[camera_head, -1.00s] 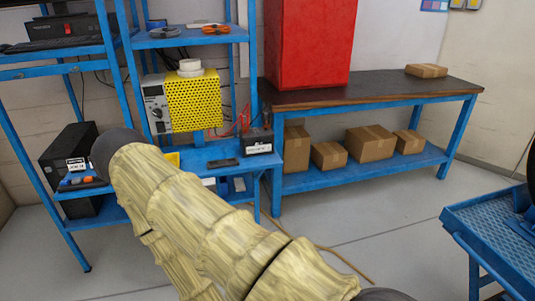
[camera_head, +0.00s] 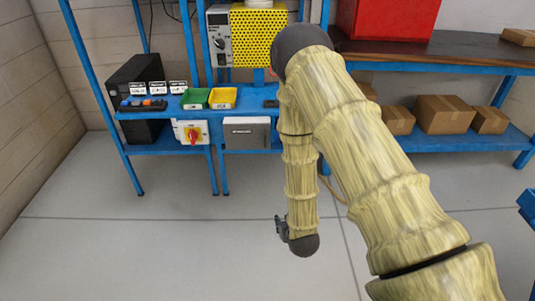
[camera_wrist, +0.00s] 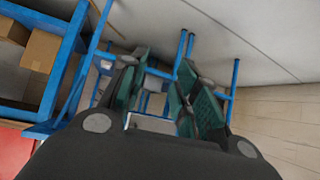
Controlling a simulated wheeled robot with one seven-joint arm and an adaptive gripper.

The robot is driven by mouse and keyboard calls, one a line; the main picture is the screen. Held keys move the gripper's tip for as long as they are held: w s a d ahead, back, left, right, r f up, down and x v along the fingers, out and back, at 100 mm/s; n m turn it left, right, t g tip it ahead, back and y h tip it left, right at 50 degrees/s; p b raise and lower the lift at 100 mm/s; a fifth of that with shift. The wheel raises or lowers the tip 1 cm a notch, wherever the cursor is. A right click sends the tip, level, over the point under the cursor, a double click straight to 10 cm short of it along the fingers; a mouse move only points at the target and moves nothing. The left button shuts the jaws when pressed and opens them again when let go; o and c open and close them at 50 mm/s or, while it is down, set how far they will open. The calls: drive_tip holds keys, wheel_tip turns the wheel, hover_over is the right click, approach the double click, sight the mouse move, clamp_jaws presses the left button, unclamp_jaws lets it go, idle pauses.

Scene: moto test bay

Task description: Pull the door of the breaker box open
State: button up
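The breaker box appears to be the grey box (camera_head: 247,133) with a small dark label, mounted under the blue workbench shelf in the head view. Its front looks closed; any handle is too small to make out. My gripper (camera_head: 281,230) hangs low in front of the bench, to the right of the box and below it, touching nothing. In the wrist view, my gripper (camera_wrist: 164,62) has its two green-padded fingers spread apart with nothing held between them. Pale shapes show between the fingers there, but I cannot tell which is the box.
A white switch box (camera_head: 193,132) with a red and yellow knob is left of the grey box. Green (camera_head: 195,98) and yellow (camera_head: 222,98) trays sit on the shelf above. A blue post (camera_head: 221,170) stands below. The floor (camera_head: 150,240) in front is clear.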

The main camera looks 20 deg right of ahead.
drive_tip(key=w+r+t+b, duration=0.3)
drive_tip(key=w+r+t, duration=0.15)
drive_tip(key=w, duration=0.65)
drive_tip(key=t+b, duration=0.3)
drive_tip(key=t, duration=0.1)
approach(265, 143)
drive_tip(key=shift+g+h, duration=0.25)
drive_tip(key=shift+h, duration=0.15)
drive_tip(key=w, duration=1)
drive_tip(key=shift+w+d+r, duration=0.25)
drive_tip(key=shift+d+r, duration=0.05)
drive_tip(key=shift+r, duration=0.05)
clamp_jaws()
